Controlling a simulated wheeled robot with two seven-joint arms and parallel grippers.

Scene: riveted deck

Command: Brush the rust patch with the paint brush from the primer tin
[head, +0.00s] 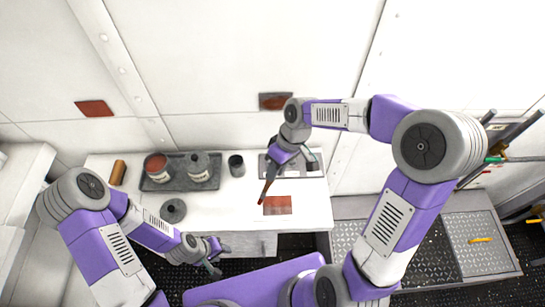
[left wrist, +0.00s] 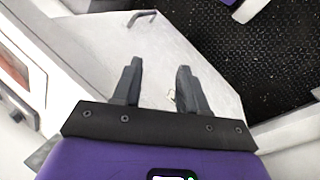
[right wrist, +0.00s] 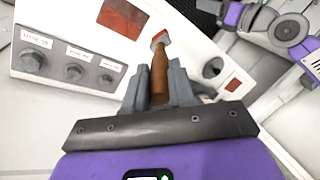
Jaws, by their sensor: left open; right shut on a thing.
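My right gripper (head: 274,172) is shut on the paint brush (head: 268,186), which also shows in the right wrist view (right wrist: 159,75). The brush has a brown handle and a reddish tip, pointing away from the gripper. The rust patch (head: 278,205) is a red-brown rectangle on the white bench, also in the right wrist view (right wrist: 122,18). The brush tip is beside the patch's left edge; its height above the bench is unclear. An open tin with red-brown contents (head: 156,163), probably the primer tin, stands in a tray. My left gripper (head: 214,265) is open and empty by the bench's front edge.
The dark tray (head: 180,186) also holds a grey can (head: 199,167). A dark cup (head: 236,165), a brown roll (head: 118,172) and a round dark object (head: 173,210) are on the bench. A panel with knobs (right wrist: 75,70) lies beside the brush. The front middle of the bench is clear.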

